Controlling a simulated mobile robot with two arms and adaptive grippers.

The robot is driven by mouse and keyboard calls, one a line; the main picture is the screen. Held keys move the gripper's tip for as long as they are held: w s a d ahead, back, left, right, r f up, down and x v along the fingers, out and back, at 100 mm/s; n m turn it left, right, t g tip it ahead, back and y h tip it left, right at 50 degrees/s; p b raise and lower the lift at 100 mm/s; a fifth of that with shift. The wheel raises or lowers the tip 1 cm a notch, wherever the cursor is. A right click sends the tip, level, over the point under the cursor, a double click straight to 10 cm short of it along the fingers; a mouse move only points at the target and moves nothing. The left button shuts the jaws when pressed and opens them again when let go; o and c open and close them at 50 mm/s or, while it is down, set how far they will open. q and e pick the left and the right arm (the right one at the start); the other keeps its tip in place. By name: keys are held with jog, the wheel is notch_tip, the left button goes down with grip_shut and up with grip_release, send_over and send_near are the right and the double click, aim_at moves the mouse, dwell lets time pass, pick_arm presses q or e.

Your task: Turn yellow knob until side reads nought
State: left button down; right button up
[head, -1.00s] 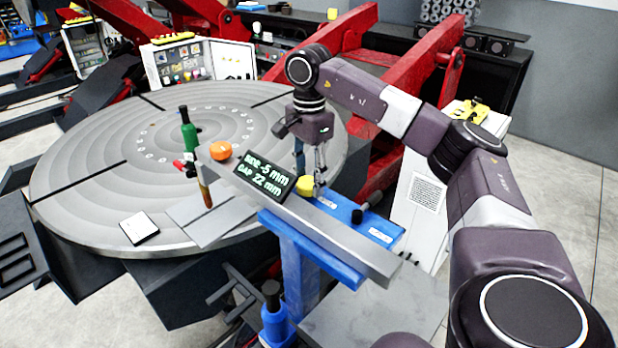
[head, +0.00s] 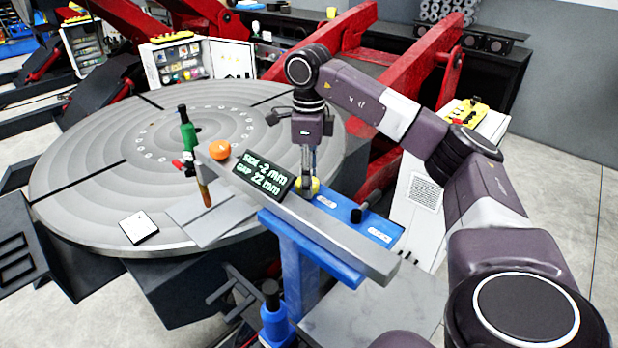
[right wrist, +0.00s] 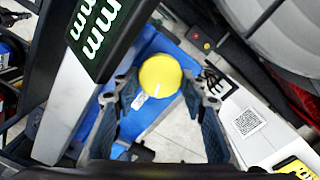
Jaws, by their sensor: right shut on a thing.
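The yellow knob (head: 309,187) sits on the blue plate beside the display in the head view. The dark display (head: 262,174) reads "SIDE -2 mm" and "GAP 22 mm" in green. My left gripper is not in view.
An orange knob (head: 220,149) sits at the left end of the grey bar (head: 345,240). A black knob (head: 357,215) stands on the blue plate (head: 385,224). A green torch (head: 187,135) hangs over the large round table (head: 90,175). A white card (head: 139,228) lies there.

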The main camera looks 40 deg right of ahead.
jog(key=shift+m, duration=0.4)
jog(key=o, duration=1.2)
jog(key=shift+c, duration=0.2)
